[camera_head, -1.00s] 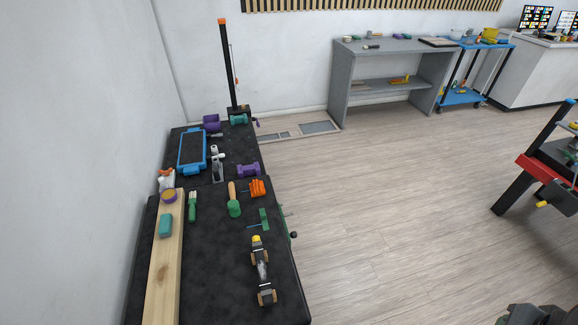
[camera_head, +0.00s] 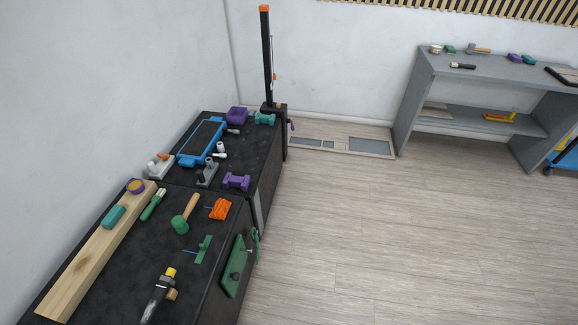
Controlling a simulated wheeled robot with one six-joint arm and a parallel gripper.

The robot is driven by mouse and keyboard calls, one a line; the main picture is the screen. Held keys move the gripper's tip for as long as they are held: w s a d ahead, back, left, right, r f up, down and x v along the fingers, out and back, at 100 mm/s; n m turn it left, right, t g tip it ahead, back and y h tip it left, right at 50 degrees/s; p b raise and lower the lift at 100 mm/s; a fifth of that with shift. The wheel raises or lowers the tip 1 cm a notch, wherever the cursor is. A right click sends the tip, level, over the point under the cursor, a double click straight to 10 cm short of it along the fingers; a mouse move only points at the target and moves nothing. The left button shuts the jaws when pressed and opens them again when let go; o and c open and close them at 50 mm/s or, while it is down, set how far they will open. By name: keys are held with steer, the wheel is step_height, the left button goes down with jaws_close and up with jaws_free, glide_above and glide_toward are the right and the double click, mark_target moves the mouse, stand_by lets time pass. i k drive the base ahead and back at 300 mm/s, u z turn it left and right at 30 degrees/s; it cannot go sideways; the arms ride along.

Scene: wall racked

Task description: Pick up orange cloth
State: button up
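An orange, crumpled-looking item (camera_head: 220,208), which looks like the orange cloth, lies on the dark bench top near its right edge. It is small in view, so its exact form is hard to tell. It lies just right of a green-headed mallet (camera_head: 183,218) and in front of a purple dumbbell-shaped item (camera_head: 236,181). Nothing lies on top of it. My gripper is not in view.
A wooden beam (camera_head: 85,258) runs along the bench's left side. A green tool (camera_head: 203,250) and a yellow-ended tool (camera_head: 158,297) lie nearer. A green vise-like part (camera_head: 238,266) sticks out at the right edge. The wooden floor (camera_head: 350,240) to the right is clear.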

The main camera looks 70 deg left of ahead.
mark_target(222, 208)
steer(key=u, duration=2.15)
steer(key=i, duration=2.35)
steer(key=u, duration=3.15)
